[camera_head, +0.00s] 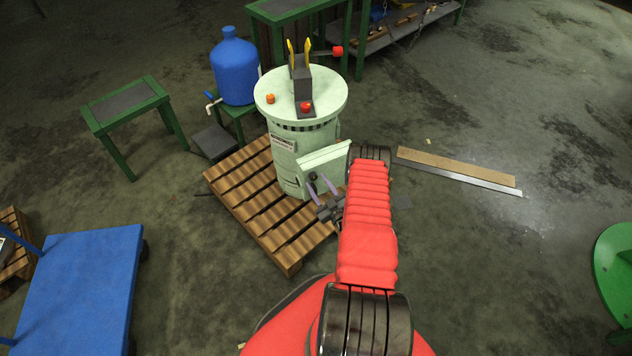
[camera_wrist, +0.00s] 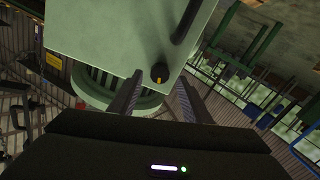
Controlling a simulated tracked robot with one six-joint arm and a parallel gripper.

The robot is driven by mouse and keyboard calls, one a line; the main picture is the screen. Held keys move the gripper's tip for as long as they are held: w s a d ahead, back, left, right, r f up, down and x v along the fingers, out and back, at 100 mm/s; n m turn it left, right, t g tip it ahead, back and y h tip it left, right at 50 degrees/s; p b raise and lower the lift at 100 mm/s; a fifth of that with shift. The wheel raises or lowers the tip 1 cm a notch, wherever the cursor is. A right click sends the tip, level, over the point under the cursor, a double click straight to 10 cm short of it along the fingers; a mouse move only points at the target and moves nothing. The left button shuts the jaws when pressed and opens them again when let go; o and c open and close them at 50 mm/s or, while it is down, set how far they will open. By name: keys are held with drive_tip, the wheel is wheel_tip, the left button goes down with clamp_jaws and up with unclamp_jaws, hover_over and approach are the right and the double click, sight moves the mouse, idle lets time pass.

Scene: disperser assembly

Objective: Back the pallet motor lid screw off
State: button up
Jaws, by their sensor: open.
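The pale green motor (camera_head: 292,160) stands upright on a wooden pallet (camera_head: 262,219). A box-shaped housing with a flat lid (camera_head: 326,158) juts from its lower right side. A dark round screw (camera_head: 312,177) sits on this housing; in the wrist view the screw (camera_wrist: 159,73) is black with a yellow mark. My gripper (camera_head: 321,185) is open in front of the housing. In the wrist view my gripper (camera_wrist: 160,84) has one finger on either side of the screw, with visible space between. Whether the tips reach its depth is hard to tell.
The motor's top carries a red knob (camera_head: 306,107), an orange knob (camera_head: 270,99) and yellow prongs (camera_head: 299,55). A blue jug (camera_head: 233,70) stands behind it, and a green table (camera_head: 125,105) to the left. A blue cart (camera_head: 90,285) is at lower left. Floor to the right is mostly clear.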

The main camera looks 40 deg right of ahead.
drive_tip(key=shift+x, duration=1.05)
drive_tip(key=shift+c, duration=0.5)
drive_tip(key=c, duration=0.9)
